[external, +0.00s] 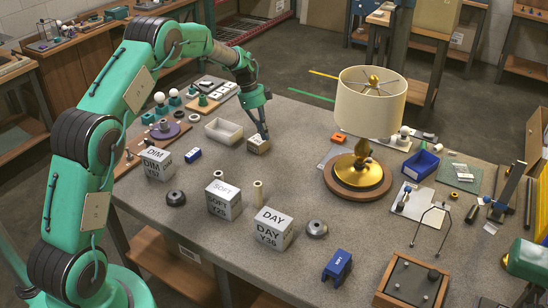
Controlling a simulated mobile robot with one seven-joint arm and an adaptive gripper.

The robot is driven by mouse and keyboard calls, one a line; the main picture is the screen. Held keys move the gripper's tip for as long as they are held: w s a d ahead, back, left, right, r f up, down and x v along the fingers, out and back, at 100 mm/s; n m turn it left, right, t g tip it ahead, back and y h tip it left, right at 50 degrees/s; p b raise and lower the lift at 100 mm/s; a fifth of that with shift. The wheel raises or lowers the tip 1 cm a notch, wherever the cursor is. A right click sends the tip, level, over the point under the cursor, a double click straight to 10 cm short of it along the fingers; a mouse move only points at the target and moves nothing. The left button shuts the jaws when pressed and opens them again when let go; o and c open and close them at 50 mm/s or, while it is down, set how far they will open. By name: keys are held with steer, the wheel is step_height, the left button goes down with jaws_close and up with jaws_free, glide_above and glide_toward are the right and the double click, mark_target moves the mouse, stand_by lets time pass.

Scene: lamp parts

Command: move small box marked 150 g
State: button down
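A small tan box (257,147) sits on the grey workbench, near its back edge and left of the lamp. It has a pale label on top, but the marking is too small to read. My gripper (264,135) points down from above, with its dark fingertips at the box's top right side. The fingers partly cover the box. I cannot tell whether they touch it, or whether they are open or shut.
An open white tray (223,131) stands close left of the box. A gold lamp with a cream shade (370,100) stands to the right. White cubes marked DIM (157,164), SOFT (223,201) and DAY (273,229) line the front left.

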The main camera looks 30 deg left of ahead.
steer(key=p+v, duration=0.1)
steer(key=v, duration=0.5)
steer(key=shift+r+p, duration=0.2)
steer(key=shift+p, duration=0.1)
step_height(320, 180, up, 15)
steer(key=n+t+y, duration=0.1)
steer(key=n, duration=0.3)
glide_above(260, 141)
steer(key=s+d, duration=0.3)
steer(key=s, duration=0.6)
steer(key=s+d+r+n+t+y, duration=0.1)
steer(key=s+d+r+n, duration=0.1)
steer(key=s+r, duration=0.55)
steer(key=s+d+r+n+t, duration=0.1)
steer(key=s+r+n, duration=0.2)
steer(key=s+r, duration=0.4)
steer(key=s+d+n+t+y, duration=0.1)
steer(key=s+n, duration=0.8)
steer(key=s, duration=2.3)
steer(key=shift+s+d+f+t+y, duration=0.3)
steer(key=shift+s+f+t+y, duration=0.1)
steer(key=shift+t, duration=0.4)
steer(key=shift+w, duration=0.1)
